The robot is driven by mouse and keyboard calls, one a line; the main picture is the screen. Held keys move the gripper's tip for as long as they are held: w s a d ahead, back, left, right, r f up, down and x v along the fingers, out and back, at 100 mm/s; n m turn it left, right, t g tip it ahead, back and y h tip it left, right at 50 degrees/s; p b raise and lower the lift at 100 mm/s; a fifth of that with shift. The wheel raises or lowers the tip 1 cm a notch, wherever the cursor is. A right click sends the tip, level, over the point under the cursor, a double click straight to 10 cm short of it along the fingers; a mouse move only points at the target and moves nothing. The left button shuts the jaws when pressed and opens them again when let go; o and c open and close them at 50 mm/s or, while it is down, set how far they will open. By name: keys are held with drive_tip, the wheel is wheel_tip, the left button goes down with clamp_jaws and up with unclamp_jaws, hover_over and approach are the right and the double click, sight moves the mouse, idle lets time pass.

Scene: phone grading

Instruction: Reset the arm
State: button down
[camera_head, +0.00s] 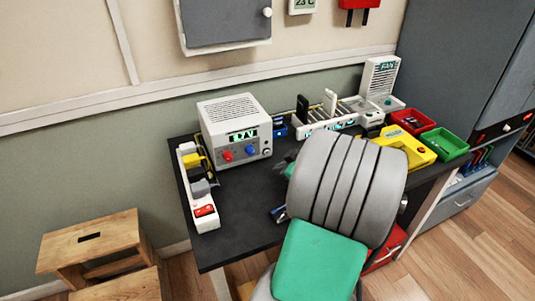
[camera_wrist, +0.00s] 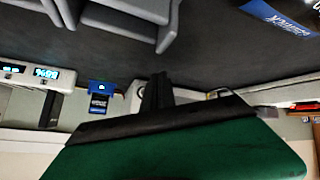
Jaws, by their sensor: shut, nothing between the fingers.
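My gripper (camera_wrist: 157,92) shows in the wrist view as dark fingers, drawn together with nothing between them. They stand out from a dark bar along the edge of a wide green part of my own arm. In the head view my grey ribbed arm and its green panel reach over the right half of the dark table (camera_head: 240,240) and hide much of it. The gripper's fingers are mostly hidden there behind the arm.
A white power supply box (camera_head: 235,125) with a lit display and a white strip with a red switch (camera_head: 205,212) stand at the table's left. Behind and right are a white rack (camera_head: 330,122), a yellow device (camera_head: 405,145), and red (camera_head: 413,121) and green (camera_head: 445,143) bins. A wooden stool (camera_head: 95,240) stands left.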

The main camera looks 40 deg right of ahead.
idle(0.6)
drive_tip(key=a+r+p, duration=0.1)
drive_tip(key=a, duration=0.2)
drive_tip(key=w+a+r+g+p, duration=0.1)
drive_tip(key=a, duration=0.3)
drive_tip(key=w+a+r+g+y+p, duration=0.1)
drive_tip(key=a+r, duration=0.1)
drive_tip(key=a, duration=0.2)
drive_tip(key=shift+w+r, duration=0.1)
drive_tip(key=shift+w, duration=0.15)
drive_tip(key=s+a+r+m+g+p, duration=0.1)
drive_tip(key=s+a+r+p, duration=0.1)
drive_tip(key=a, duration=0.4)
drive_tip(key=s+a+r+m+g+p, duration=0.1)
drive_tip(key=s+a+r+p, duration=0.1)
drive_tip(key=s+a, duration=0.3)
drive_tip(key=s+a+r+m+g+h+p, duration=0.1)
drive_tip(key=s+a+r+m+g+p, duration=0.1)
drive_tip(key=a, duration=0.7)
drive_tip(key=shift+s+r, duration=0.8)
drive_tip(key=shift+s, duration=0.25)
